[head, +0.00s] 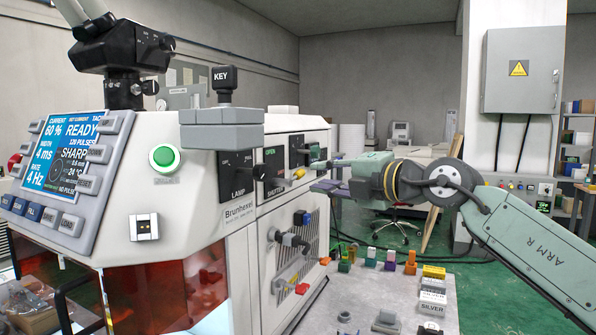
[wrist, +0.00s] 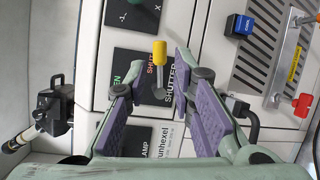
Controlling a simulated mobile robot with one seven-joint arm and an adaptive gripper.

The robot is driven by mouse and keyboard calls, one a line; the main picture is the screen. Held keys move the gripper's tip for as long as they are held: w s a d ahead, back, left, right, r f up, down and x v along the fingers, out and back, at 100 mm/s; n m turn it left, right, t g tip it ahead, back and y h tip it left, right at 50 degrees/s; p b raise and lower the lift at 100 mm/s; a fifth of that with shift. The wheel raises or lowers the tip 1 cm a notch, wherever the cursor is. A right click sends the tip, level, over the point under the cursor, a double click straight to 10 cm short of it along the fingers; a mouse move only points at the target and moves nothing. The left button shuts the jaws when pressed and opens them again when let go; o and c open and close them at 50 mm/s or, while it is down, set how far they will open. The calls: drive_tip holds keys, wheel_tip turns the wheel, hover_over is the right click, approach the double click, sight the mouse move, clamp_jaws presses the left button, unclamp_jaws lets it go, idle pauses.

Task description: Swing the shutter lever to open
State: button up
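The shutter lever has a yellow grip (wrist: 160,53) on a grey stem. In the wrist view it points up from its pivot on the black shutter plate, beside the orange lettering; the green lettering is to the left. In the head view the lever (head: 298,174) points right from the shutter plate (head: 271,168), with the green "OPEN" mark at the plate's top. My gripper (wrist: 160,80) is open, its purple fingers on either side of the lever with gaps. In the head view my gripper (head: 315,175) is just right of the lever; contact cannot be told there.
The lamp plate (head: 236,174) is left of the shutter plate, and another black control plate (head: 297,151) is right of it. A blue knob (wrist: 240,25) and a red-handled lever (wrist: 302,104) sit on the machine face nearby. A table (head: 385,290) with several small parts stands below.

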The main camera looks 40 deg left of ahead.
sight(302, 175)
drive_tip(key=a, duration=0.2)
drive_tip(key=a+p, duration=0.1)
drive_tip(key=a, duration=0.1)
drive_tip(key=w+a, duration=0.1)
drive_tip(key=a, duration=0.2)
drive_tip(key=shift+a+f+p, duration=0.1)
drive_tip(key=shift+f+p, duration=0.2)
drive_tip(key=shift+p, duration=0.1)
drive_tip(key=shift+c, duration=0.4)
clamp_jaws()
